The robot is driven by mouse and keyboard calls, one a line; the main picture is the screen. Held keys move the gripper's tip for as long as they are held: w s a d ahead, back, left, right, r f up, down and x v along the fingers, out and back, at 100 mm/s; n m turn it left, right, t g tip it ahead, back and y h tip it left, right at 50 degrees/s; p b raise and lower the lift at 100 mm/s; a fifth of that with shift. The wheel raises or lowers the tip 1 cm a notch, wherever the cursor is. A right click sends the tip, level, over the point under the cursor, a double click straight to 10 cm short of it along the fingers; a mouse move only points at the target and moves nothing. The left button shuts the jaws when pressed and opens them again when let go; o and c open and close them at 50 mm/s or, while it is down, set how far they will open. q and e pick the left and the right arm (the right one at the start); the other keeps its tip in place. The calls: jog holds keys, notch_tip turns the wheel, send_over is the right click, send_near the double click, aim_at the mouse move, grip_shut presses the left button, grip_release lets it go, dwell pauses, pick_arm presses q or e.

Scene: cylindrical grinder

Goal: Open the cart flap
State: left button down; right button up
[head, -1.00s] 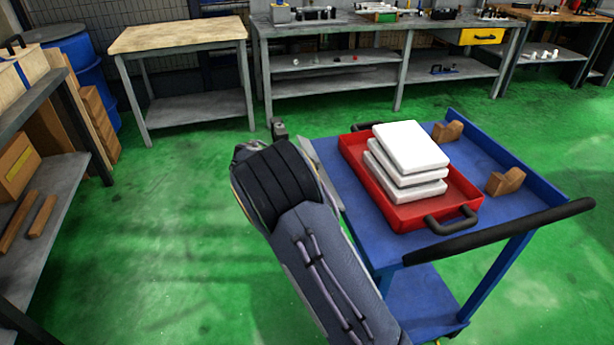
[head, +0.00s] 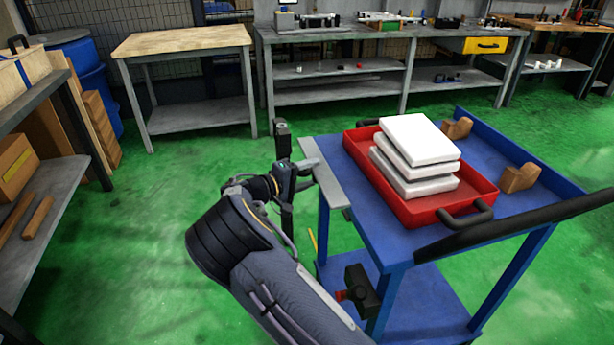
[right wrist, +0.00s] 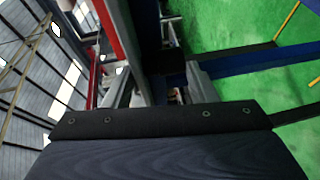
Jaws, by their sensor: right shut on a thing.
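The blue cart (head: 335,150) stands right of centre in the head view. Its flap (head: 327,183) is a narrow grey plate along the cart's left edge, and it looks roughly level with the top. My right gripper (head: 306,164) is at the flap's outer edge near the far end, shut on it. The exact contact is too small to see clearly. The right wrist view is mostly filled by a dark part close to the camera, and the flap cannot be made out surely there. My left gripper is not in view.
A red tray (head: 408,213) with stacked white blocks (head: 418,142) sits on the cart, beside two brown wooden blocks (head: 518,178). A black handle (head: 520,225) runs along the near side. A wooden-topped table (head: 180,40) stands behind. Green floor left of the cart is clear.

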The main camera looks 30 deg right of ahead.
jog(key=shift+s+f, duration=0.1)
jog(key=shift+f, duration=0.2)
jog(key=o, duration=0.7)
jog(key=shift+o, duration=0.2)
jog(key=shift+r, duration=0.1)
jog(key=v, duration=0.7)
jog(key=shift+a+p, duration=0.4)
